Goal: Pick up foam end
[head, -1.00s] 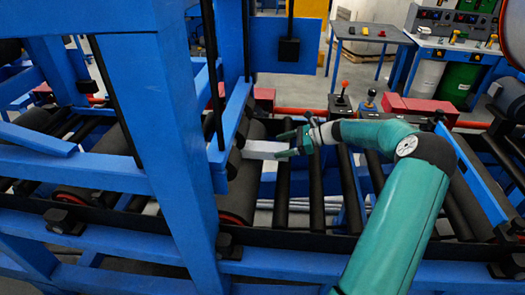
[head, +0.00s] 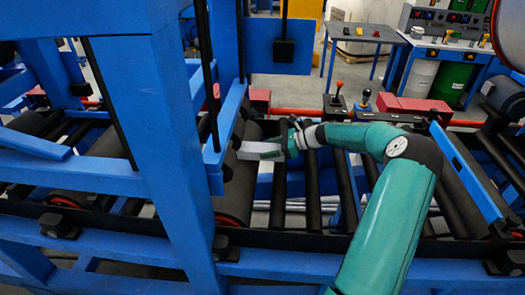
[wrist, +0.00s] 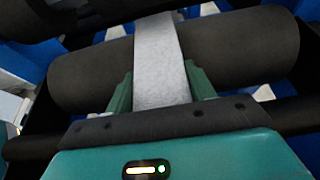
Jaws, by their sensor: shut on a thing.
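The foam end is a pale grey-white strip that shows in the head view (head: 256,148), sticking out from the blue frame over a black roller. In the wrist view the foam strip (wrist: 160,60) runs up the middle and lies between my two green fingers. My gripper (head: 283,146) is at the right end of the strip in the head view. In the wrist view my gripper (wrist: 161,92) has a finger against each side of the foam. The foam's far end is hidden behind the blue frame.
A black roller (wrist: 240,48) lies under the strip. Blue frame posts (head: 180,130) stand close on the left of the gripper. More rollers (head: 313,195) lie to the right. Levers (head: 363,100) and a grey table (head: 365,32) stand behind.

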